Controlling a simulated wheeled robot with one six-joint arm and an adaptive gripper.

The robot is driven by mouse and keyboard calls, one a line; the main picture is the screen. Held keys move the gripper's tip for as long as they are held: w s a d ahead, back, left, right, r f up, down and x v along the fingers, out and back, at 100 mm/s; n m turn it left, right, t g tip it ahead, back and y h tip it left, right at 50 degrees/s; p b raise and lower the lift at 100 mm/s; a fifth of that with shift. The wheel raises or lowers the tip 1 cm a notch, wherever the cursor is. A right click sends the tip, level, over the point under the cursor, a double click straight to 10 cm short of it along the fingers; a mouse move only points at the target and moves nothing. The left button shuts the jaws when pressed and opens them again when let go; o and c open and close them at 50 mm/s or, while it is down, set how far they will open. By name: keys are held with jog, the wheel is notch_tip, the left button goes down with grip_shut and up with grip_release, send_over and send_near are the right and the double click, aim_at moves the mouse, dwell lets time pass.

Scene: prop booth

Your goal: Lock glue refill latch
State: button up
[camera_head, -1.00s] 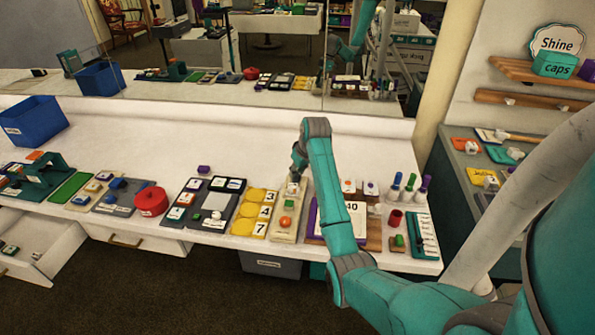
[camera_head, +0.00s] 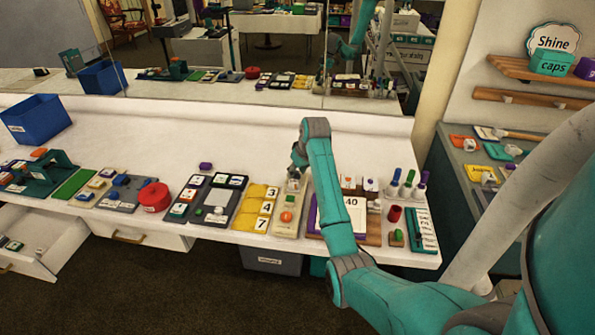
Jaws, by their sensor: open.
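My teal arm reaches over the white counter, and my gripper (camera_head: 294,178) hangs at its end, pointing down. It is open, low over the far end of a narrow beige board (camera_head: 287,219). That board carries a green piece (camera_head: 289,201) and an orange round piece (camera_head: 286,216). The far end of the board is partly hidden by my gripper. Which part is the glue refill latch is too small to tell; no label is readable there.
Left of the board is a yellow number panel (camera_head: 246,222) reading 3, 4, 7, then a dark tray (camera_head: 214,220) and a red round container (camera_head: 154,196). Right of it, partly behind my arm, is a purple-edged board marked 40 (camera_head: 353,214). A blue bin (camera_head: 33,122) stands far left; the back counter is clear.

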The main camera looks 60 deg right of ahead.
jog(key=shift+r, duration=0.15)
jog(key=v, duration=1.1)
jog(key=shift+s+r, duration=0.25)
jog(key=shift+r, duration=0.05)
jog(key=shift+a, duration=0.1)
